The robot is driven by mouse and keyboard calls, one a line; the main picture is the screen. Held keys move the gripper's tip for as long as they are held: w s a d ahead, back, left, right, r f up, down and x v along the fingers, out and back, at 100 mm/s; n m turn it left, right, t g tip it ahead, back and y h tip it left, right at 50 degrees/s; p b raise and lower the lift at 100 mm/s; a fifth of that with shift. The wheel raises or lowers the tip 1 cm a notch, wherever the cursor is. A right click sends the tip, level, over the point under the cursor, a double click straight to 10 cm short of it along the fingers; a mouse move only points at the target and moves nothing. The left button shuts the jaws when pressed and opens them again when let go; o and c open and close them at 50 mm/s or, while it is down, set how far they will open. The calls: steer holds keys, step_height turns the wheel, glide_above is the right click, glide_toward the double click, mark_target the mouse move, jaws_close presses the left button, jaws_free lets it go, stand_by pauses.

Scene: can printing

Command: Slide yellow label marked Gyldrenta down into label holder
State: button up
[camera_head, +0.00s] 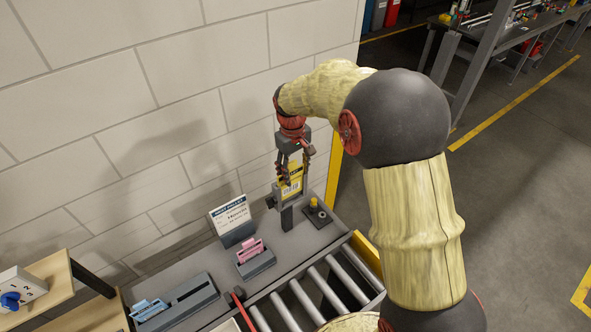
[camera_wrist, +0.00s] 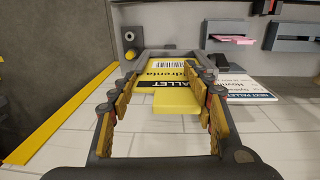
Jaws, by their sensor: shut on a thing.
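The yellow label (camera_head: 292,181), with a barcode and a black band, is upright in front of the wall. In the wrist view the label (camera_wrist: 172,72) shows the letters "drenta" and "ALLET"; the start of the name is hidden. My gripper (camera_head: 290,168) points down, with a finger at each side of the label's upper part. In the wrist view my gripper (camera_wrist: 170,82) is shut on the label. The dark label holder (camera_head: 286,214) stands on a post under the label. Its frame shows beside the label; how deep the label sits in it I cannot tell.
A white "NEXT PALLET" card (camera_head: 232,214) stands left of the holder. A pink label (camera_head: 250,248) sits in a grey rack, and blue labels (camera_head: 149,308) sit in another. A yellow button (camera_head: 314,204) is close on the right. Rollers (camera_head: 318,292) lie in front; the wall is behind.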

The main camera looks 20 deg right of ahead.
steer(key=shift+f, duration=0.3)
steer(key=o, duration=1.5)
steer(key=shift+r, duration=0.1)
steer(key=r, duration=1.2)
steer(key=shift+s+a, duration=0.1)
steer(key=shift+a, duration=0.2)
steer(key=shift+f, duration=0.1)
